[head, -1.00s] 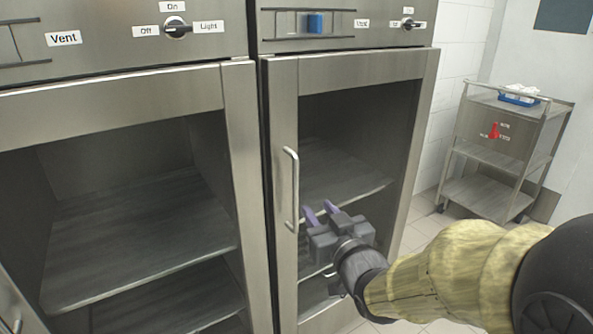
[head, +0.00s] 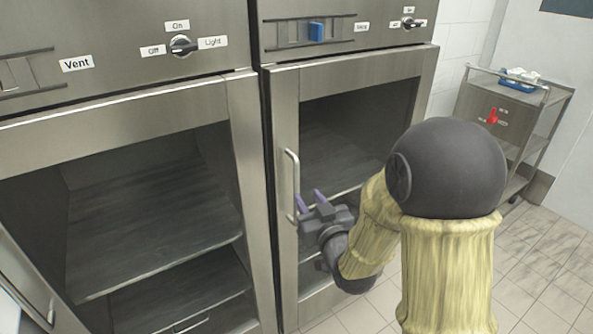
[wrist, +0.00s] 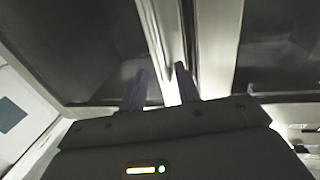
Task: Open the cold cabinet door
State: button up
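The right cabinet door (head: 286,123) has a steel frame around a dark glass or opening and looks shut. Its upright bar handle (head: 291,185) is on the left side of the frame. My gripper (head: 310,199) is beside the lower part of this handle, just to its right, with its two purple fingers apart. In the wrist view, the fingers of my gripper (wrist: 161,88) are spread, pointing at bright upright strips of the door frame and handle. I cannot tell whether the fingers touch the handle. No label in view names the cold cabinet.
The left cabinet's shelves (head: 150,225) show, and a panel with a handle (head: 30,290) stands at the lower left. Switches and a blue slider (head: 316,32) sit above the doors. A steel cart (head: 500,105) stands at the right. Tiled floor (head: 545,260) is free at the lower right.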

aim_at(298, 182)
jog(key=p+x, duration=0.1)
jog(key=x, duration=0.7)
jog(key=shift+w, duration=0.35)
jog(key=shift+w+a, duration=0.1)
jog(key=shift+a, duration=0.15)
jog(key=c, duration=0.3)
grip_shut()
